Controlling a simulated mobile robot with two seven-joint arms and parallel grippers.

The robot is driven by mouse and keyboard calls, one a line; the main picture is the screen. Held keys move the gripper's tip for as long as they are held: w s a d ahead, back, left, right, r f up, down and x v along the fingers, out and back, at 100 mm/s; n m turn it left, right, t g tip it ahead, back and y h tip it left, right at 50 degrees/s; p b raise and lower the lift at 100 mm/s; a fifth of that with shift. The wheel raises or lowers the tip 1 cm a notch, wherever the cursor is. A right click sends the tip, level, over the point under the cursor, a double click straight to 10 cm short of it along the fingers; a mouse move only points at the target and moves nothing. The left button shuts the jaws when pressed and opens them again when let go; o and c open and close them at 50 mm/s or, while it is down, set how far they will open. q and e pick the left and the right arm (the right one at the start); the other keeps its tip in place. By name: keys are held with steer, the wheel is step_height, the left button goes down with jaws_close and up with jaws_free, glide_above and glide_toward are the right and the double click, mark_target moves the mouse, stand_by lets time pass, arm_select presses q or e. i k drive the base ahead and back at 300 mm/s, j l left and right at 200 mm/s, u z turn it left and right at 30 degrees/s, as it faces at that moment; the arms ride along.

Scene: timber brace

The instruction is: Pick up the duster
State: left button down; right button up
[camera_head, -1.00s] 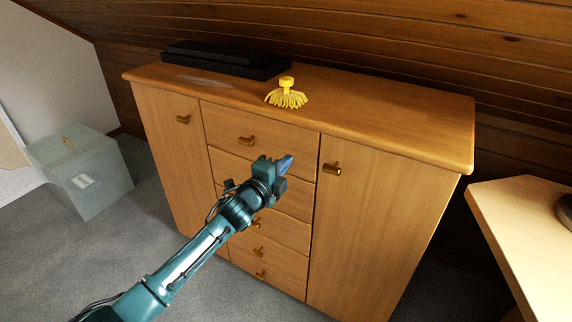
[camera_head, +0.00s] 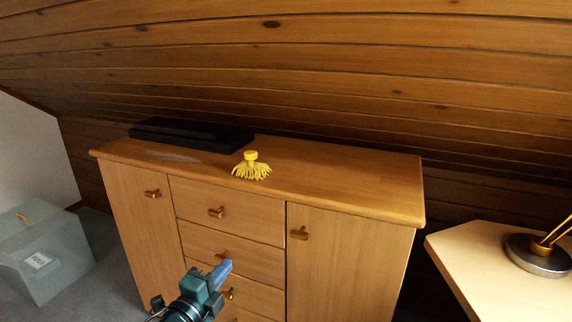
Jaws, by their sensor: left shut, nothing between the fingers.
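The duster (camera_head: 251,167) is yellow, with a round knob on top and a fringe of strands spreading below. It stands on top of the wooden cabinet (camera_head: 340,188), near the front edge. My left gripper (camera_head: 224,270) is shut and empty, at the bottom of the view in front of the cabinet's drawers. It is below the duster and apart from it. My right gripper is not in view.
A flat black box (camera_head: 190,135) lies on the cabinet top, left of and behind the duster. A sloping plank wall (camera_head: 330,60) rises close behind. A pale desk (camera_head: 480,270) with a lamp base (camera_head: 535,256) stands at right. A translucent bin (camera_head: 45,255) is at left.

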mark_target(251, 169)
steer(key=k+j, duration=0.25)
steer(key=k, duration=0.2)
steer(key=k+j, duration=0.2)
steer(key=k, duration=0.2)
